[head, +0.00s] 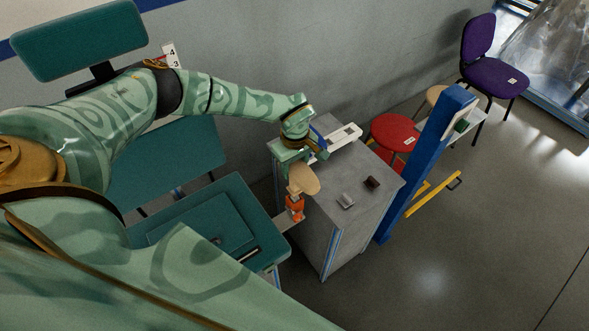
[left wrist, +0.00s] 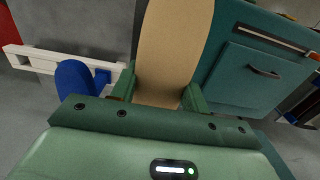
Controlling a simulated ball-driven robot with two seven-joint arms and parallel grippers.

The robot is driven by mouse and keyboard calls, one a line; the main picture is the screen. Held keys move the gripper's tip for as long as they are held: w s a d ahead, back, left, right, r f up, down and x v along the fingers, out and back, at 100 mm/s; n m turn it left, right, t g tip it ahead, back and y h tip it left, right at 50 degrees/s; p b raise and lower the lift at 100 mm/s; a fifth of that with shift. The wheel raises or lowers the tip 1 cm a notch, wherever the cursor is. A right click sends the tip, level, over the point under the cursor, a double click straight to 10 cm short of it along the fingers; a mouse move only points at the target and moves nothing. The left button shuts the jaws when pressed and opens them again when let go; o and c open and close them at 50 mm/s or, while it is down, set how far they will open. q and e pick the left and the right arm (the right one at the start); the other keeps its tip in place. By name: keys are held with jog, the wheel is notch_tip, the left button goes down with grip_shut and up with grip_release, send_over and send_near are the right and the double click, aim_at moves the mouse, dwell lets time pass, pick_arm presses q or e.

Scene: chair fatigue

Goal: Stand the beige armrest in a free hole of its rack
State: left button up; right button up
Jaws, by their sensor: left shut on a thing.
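The beige armrest (head: 304,179) is a flat, rounded piece between the jaws of my left gripper (head: 298,160), off the front left side of the grey cabinet top. In the left wrist view the armrest (left wrist: 173,50) stretches away between the two green fingers of my left gripper (left wrist: 158,95), which are shut on it. The white rack (head: 347,134) lies at the back of the cabinet top, beyond the gripper. A blue armrest (head: 319,143) stands at its near end. The left wrist view shows the rack (left wrist: 40,62) and blue armrest (left wrist: 75,84) left of the beige one. My right gripper is out of view.
An orange part (head: 294,208) sits just below the armrest in the picture. A blue post (head: 425,165) and red stool (head: 391,132) stand right.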

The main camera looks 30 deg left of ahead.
pick_arm(q)
jog(key=shift+r+p, duration=0.75)
jog(key=shift+r, duration=0.4)
jog(key=shift+r, duration=0.1)
notch_tip(320, 180, up, 4)
jog(key=p, duration=0.4)
